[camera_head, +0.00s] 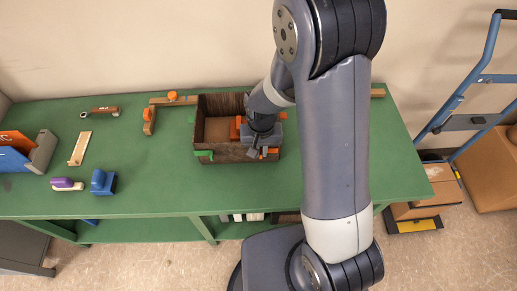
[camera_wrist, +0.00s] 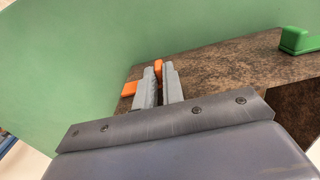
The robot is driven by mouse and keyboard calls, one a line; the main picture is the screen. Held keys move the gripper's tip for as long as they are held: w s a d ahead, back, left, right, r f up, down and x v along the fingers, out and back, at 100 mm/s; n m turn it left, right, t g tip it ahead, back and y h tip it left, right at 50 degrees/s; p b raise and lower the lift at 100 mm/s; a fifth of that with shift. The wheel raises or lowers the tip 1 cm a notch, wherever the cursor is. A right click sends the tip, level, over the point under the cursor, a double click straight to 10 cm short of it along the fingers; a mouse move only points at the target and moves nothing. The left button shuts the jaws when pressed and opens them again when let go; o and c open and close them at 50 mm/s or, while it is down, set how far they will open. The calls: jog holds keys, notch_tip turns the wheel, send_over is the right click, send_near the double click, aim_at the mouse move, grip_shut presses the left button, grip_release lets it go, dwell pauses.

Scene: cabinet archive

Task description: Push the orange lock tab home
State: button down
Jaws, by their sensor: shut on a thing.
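A dark brown wooden box (camera_head: 205,110) stands on the green workbench, with its open top facing up. My gripper (camera_head: 257,153) is at the box's front right corner. In the wrist view, my gripper's two grey fingers (camera_wrist: 158,75) are close together at the edge of the brown wall (camera_wrist: 220,68). An orange piece (camera_wrist: 158,66), apparently the lock tab, shows between the fingertips, mostly hidden by them. Another orange part (camera_wrist: 130,88) sticks out just left of the fingers. In the head view an orange bit (camera_head: 272,151) shows beside the fingers. How far the tab is in cannot be told.
A green tab (camera_head: 204,154) sits on the box's front left; a green piece (camera_wrist: 296,40) shows in the wrist view. A wooden angle fence (camera_head: 172,99) lies behind. A blue block (camera_head: 103,182), a purple-topped tool (camera_head: 67,184) and a wooden strip (camera_head: 80,148) lie left.

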jog(key=shift+d, duration=0.7)
jog(key=c, duration=1.5)
grip_release()
notch_tip(320, 180, up, 5)
jog(key=p, duration=0.3)
notch_tip(320, 180, up, 11)
jog(key=shift+f, duration=0.1)
